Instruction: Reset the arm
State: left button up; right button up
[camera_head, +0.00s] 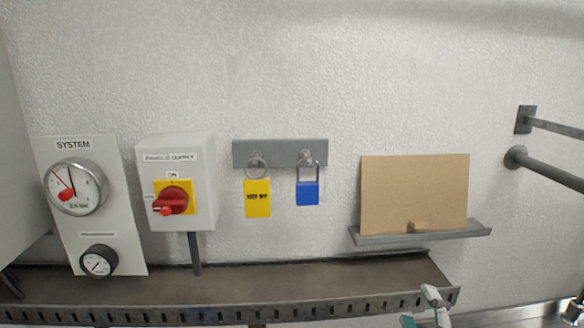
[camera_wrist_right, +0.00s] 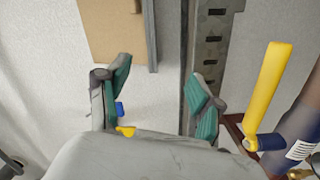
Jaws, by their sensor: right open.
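My right gripper (camera_head: 423,308) shows at the bottom right of the head view, in front of the ledge's right end. In the right wrist view its two green-padded fingers (camera_wrist_right: 160,88) stand wide apart with nothing between them. It is open and empty. Most of the right arm is outside the head view. My left gripper is not in view.
A slotted grey ledge (camera_head: 230,310) runs below a gauge panel (camera_head: 115,220), red rotary switch (camera_head: 172,201), yellow tag (camera_head: 257,199) and blue padlock (camera_head: 307,194). A brown board (camera_head: 415,190) stands on a small shelf. A yellow handle (camera_wrist_right: 266,90) stands right of the gripper.

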jog(key=s+f+m+g, duration=0.4)
jog(key=f, duration=0.4)
jog(key=s+f+m+g, duration=0.3)
jog(key=s+f+g, duration=0.15)
jog(key=f, duration=0.45)
jog(key=s+a+f+m+g, duration=0.1)
jog(key=s+f+m+g, duration=0.15)
jog(key=s+f, duration=0.35)
jog(key=s+f+m+g, duration=0.2)
jog(key=s+f+g, duration=0.1)
jog(key=s, duration=0.5)
notch_tip(320, 180, down, 31)
jog(key=g+b, duration=0.2)
jog(key=b, duration=0.4)
jog(key=s+d+f+b, duration=0.2)
jog(key=s+f+b, duration=0.2)
jog(key=s+f, duration=1.3)
notch_tip(320, 180, down, 5)
jog(key=shift+s+d+r+g, duration=0.2)
jog(key=shift+s+d+g, duration=0.1)
jog(key=shift+s+g, duration=0.1)
